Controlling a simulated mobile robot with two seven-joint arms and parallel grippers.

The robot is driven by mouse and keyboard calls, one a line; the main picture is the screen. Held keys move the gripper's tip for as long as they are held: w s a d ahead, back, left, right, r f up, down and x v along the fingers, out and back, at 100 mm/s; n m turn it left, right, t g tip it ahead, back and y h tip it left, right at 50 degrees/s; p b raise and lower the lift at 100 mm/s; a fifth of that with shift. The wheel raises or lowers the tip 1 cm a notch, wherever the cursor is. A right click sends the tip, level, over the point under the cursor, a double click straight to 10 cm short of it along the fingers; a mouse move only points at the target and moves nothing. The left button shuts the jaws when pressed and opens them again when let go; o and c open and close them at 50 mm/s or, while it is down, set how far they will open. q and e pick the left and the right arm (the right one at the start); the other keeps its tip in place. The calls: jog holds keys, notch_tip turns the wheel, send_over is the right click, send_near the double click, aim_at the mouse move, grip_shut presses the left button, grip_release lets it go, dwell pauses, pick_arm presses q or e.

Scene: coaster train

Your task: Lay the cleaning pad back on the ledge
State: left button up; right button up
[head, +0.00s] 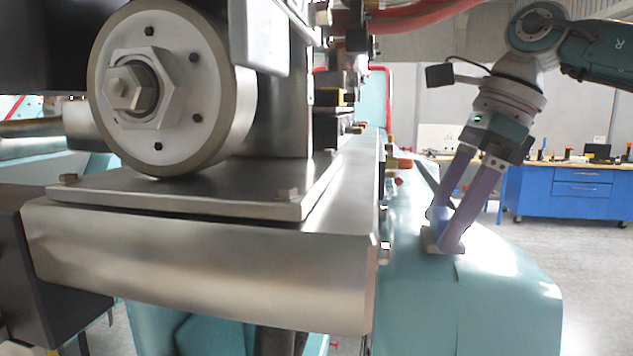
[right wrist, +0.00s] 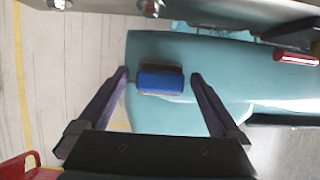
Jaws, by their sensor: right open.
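The cleaning pad, with a blue top and a greyish-brown base, lies on the teal ledge (head: 505,290) in the head view, partly hidden behind the fingers of my right gripper (head: 446,230). In the right wrist view the pad (right wrist: 160,82) rests flat on the teal ledge (right wrist: 225,62), between the two fingertips of my right gripper (right wrist: 159,76). The fingers are open, with a visible gap on each side of the pad. My left gripper is not in view.
A large steel wheel (head: 155,90) on a metal block (head: 200,260) fills the left of the head view. Valves with coloured caps (head: 398,163) line the ledge's inner side. A blue workbench (head: 555,192) stands far right. A red part (right wrist: 30,168) shows at the wrist view's lower left.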

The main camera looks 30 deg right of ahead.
aim_at(449, 212)
jog(key=b+v, duration=0.1)
jog(key=v, duration=0.1)
jog(key=b+v, duration=0.1)
jog(key=v, duration=0.1)
jog(key=shift+d+b, duration=0.25)
jog(key=shift+b, duration=0.05)
jog(key=v, duration=0.5)
jog(key=shift+r, duration=0.2)
